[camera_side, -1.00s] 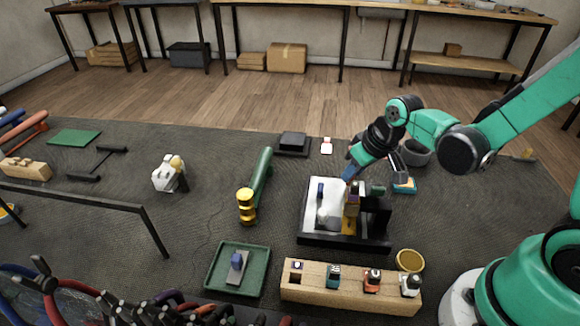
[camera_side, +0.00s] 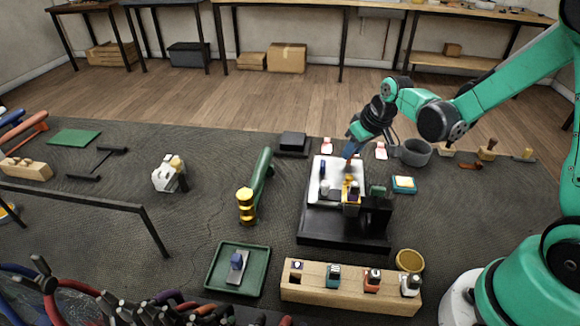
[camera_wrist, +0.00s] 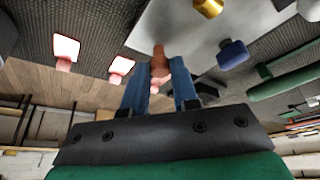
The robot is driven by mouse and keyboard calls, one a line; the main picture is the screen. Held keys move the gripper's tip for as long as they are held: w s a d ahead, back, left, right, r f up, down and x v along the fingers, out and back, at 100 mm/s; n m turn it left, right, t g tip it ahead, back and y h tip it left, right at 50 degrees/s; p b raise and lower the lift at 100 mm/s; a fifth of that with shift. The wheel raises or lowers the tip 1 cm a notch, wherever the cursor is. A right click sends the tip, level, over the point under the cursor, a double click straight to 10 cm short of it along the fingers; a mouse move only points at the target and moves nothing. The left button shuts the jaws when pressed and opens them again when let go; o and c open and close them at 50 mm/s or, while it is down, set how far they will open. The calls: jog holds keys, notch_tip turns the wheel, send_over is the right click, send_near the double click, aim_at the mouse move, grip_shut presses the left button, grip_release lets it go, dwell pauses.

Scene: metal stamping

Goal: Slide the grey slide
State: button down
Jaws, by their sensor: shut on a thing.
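The grey slide (camera_side: 331,178) is a light grey plate on a black base (camera_side: 325,226), at the base's far end in the side view. It also shows in the wrist view (camera_wrist: 190,28). A blue knob (camera_side: 323,166) stands on its far left. My gripper (camera_side: 350,158) is over the slide's far right edge. In the wrist view its two blue fingers (camera_wrist: 159,84) are shut on a brown-orange knob (camera_wrist: 158,62) at the slide's edge. How the knob joins the slide is hidden.
A yellow-and-purple stamp unit (camera_side: 351,194) and a black block (camera_side: 375,216) stand on the base near the slide. A wooden rack (camera_side: 345,290) with several stamps is in front. A green tray (camera_side: 237,270) is at front left, a grey cup (camera_side: 415,152) right of my gripper.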

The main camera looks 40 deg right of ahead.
aim_at(355, 180)
jog(key=shift+w+d, duration=0.45)
jog(key=shift+w, duration=0.05)
jog(key=c, duration=0.7)
grip_release()
jog(key=shift+o, duration=0.2)
jog(key=shift+v, duration=2.8)
jog(key=s+a+r+t, duration=0.2)
jog(key=s+a+r, duration=0.3)
jog(key=s+a, duration=0.3)
jog(key=shift+s+a+t, duration=0.4)
jog(key=shift+a, duration=0.15)
